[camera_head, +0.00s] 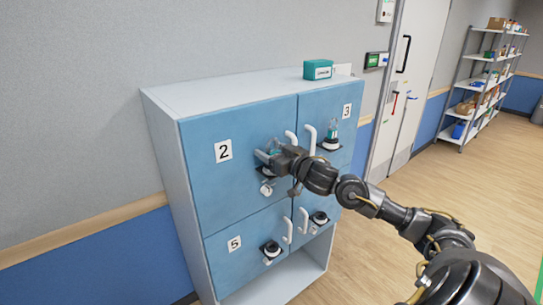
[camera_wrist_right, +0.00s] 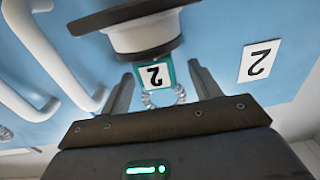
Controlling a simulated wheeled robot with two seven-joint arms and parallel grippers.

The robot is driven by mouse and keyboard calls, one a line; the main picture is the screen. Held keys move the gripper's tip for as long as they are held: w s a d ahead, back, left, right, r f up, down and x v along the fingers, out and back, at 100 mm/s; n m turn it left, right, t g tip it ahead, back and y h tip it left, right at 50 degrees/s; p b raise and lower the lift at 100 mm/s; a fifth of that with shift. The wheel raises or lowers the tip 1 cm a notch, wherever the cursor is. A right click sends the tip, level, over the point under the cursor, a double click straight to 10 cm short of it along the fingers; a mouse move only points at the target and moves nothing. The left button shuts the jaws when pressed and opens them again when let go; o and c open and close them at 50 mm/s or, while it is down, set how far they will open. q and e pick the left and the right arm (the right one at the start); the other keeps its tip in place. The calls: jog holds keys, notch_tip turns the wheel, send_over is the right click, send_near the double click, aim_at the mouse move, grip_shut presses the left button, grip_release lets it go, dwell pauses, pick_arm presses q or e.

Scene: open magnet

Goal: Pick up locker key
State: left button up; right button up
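A blue locker door marked 2 (camera_head: 222,190) carries a dark round fitting that also shows large, with a pale cylinder, in the right wrist view (camera_wrist_right: 140,38). A key tag with a teal frame and a white face marked 2 (camera_wrist_right: 156,74) is there, with a metal ring (camera_wrist_right: 162,97) beside it. My right gripper (camera_head: 265,157) is at this fitting, its view of the key partly blocked in the head view. In the right wrist view my right gripper (camera_wrist_right: 160,85) is open, its fingers on either side of the tag with gaps. My left gripper is out of view.
Door 3 (camera_head: 345,95) has a similar fitting with a teal item (camera_head: 331,133). White handles (camera_head: 310,140) stick out close to my right gripper. Door 5 (camera_head: 225,268) is below. A teal box (camera_head: 318,69) sits on the locker top. Open floor lies to the right.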

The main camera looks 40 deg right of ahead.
jog(key=c, duration=1.1)
jog(key=shift+r, duration=0.1)
jog(key=shift+r, duration=0.5)
jog(key=shift+s+d+r+b, duration=0.5)
jog(key=shift+s+r, duration=1.45)
jog(key=shift+s, duration=0.3)
jog(key=shift+s+d+r+b, duration=0.5)
jog(key=shift+s+r, duration=1.5)
jog(key=shift+s, duration=0.3)
jog(key=shift+s+d+r+b, duration=0.5)
jog(key=shift+s+r, duration=1.45)
jog(key=shift+s, duration=0.3)
